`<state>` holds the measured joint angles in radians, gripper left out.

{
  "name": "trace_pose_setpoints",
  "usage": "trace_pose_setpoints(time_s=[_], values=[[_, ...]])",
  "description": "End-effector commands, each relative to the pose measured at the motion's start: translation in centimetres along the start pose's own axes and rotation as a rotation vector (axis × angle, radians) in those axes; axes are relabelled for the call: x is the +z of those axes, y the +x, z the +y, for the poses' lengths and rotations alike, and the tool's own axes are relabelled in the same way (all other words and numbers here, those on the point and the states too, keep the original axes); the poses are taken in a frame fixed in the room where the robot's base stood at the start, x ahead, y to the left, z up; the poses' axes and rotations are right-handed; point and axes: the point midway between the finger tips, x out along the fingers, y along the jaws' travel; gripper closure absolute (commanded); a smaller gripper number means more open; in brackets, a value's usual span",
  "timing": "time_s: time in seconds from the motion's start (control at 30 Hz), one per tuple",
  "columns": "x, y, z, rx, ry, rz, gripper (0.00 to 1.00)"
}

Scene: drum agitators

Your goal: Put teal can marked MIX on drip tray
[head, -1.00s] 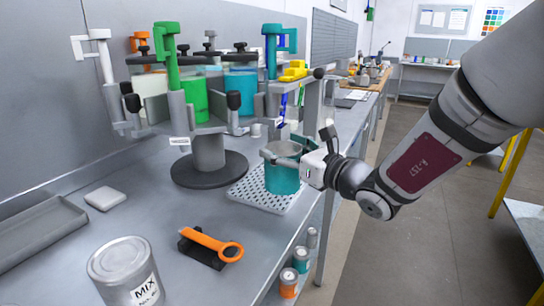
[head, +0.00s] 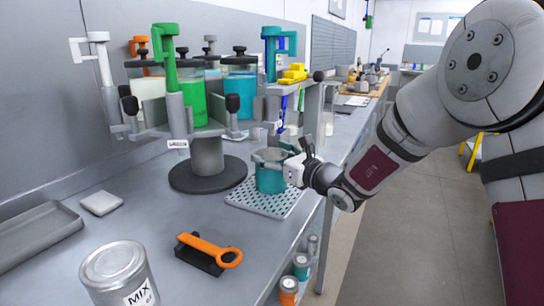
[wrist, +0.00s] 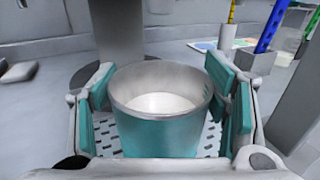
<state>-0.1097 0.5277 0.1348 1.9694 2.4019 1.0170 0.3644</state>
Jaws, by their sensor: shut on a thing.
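A teal can (head: 270,180) with a bare metal rim is upright at the perforated drip tray (head: 243,205), over its back part in the head view. I cannot tell whether its base touches the tray. My gripper (head: 272,157) is shut on the can, reaching in from the right. In the wrist view the can (wrist: 160,125) sits between the teal finger pads and its pale inside shows. No MIX mark shows on its visible side. The tray's holes (wrist: 107,135) show beside it. A grey metal can labelled MIX (head: 112,264) stands at the front left.
A drum agitator's round base (head: 190,182) stands left of the tray, with arms and several jars above. An orange-handled tool (head: 212,250) lies in front. A grey tray (head: 40,238) and pale block (head: 101,203) are at left. Small cans (head: 300,262) sit below the bench edge.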

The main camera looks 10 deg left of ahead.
Motion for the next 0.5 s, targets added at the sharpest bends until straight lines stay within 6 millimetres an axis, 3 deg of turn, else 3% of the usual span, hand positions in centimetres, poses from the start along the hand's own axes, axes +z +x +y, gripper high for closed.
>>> trace_pose_setpoints(time_s=[0.33, 0.37, 0.43, 0.5], values=[[-0.11, 0.03, 0.0, 0.0, -0.001, -0.004, 0.92], [-0.16, 0.0, 0.01, 0.0, -0.001, -0.001, 0.24], [-0.12, -0.01, 0.02, 0.0, -0.001, -0.001, 0.11], [-0.11, -0.01, 0.01, 0.0, -0.001, -0.001, 0.11]])
